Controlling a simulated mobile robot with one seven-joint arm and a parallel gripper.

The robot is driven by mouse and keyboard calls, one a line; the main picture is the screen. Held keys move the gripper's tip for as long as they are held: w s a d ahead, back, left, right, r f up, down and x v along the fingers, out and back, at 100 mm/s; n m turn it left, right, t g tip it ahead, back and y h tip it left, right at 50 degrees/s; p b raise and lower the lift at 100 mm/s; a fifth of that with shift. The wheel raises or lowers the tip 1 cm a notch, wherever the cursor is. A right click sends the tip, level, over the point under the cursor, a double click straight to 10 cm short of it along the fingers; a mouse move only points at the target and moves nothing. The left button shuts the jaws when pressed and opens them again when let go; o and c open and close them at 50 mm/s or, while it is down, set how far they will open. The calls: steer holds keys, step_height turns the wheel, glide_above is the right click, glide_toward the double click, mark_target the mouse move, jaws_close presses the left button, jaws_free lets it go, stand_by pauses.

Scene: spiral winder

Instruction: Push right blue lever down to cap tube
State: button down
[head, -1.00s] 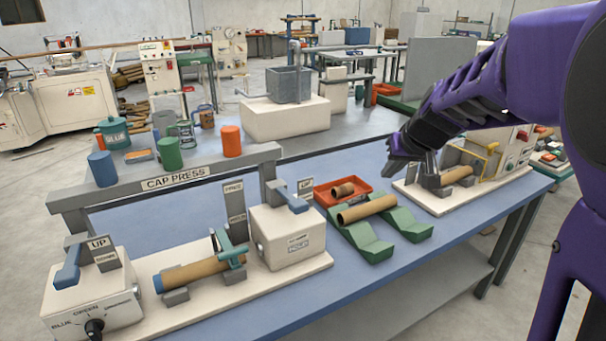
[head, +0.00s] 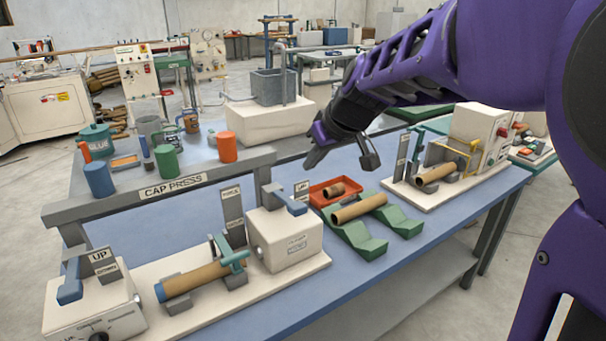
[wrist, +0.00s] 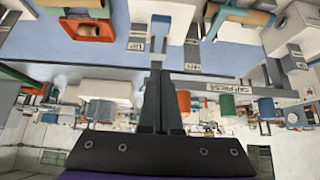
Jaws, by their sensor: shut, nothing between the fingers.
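The right blue lever (head: 286,199) sits raised on top of the right white box (head: 290,240), beside an UP sign. It also shows in the wrist view (wrist: 160,32), beyond my fingertips. A brown tube (head: 196,277) lies in a cradle left of this box, under a green clamp (head: 234,258), with blue at its left end. The left blue lever (head: 70,283) is on the left white box. My gripper (head: 370,160) is shut and empty, in the air above the green rack and right of the right lever. Its closed fingers show in the wrist view (wrist: 157,85).
A red tray (head: 318,197) and a green rack (head: 366,241) with a brown tube stand right of the right box. Signposts stand between beam and boxes. The blue table's front strip is clear.

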glide_above(293, 203)
steer(key=s+d, duration=0.1)
steer(key=s, duration=0.1)
steer(key=f, duration=0.8)
steer(key=shift+w+f, duration=0.25)
steer(key=shift+s+d+f+b, duration=0.1)
steer(key=shift+f+b, duration=0.05)
steer(key=shift+f, duration=0.45)
steer(key=shift+s+d+f+b, duration=0.1)
steer(key=shift+f+b, duration=0.05)
steer(key=shift+f, duration=0.9)
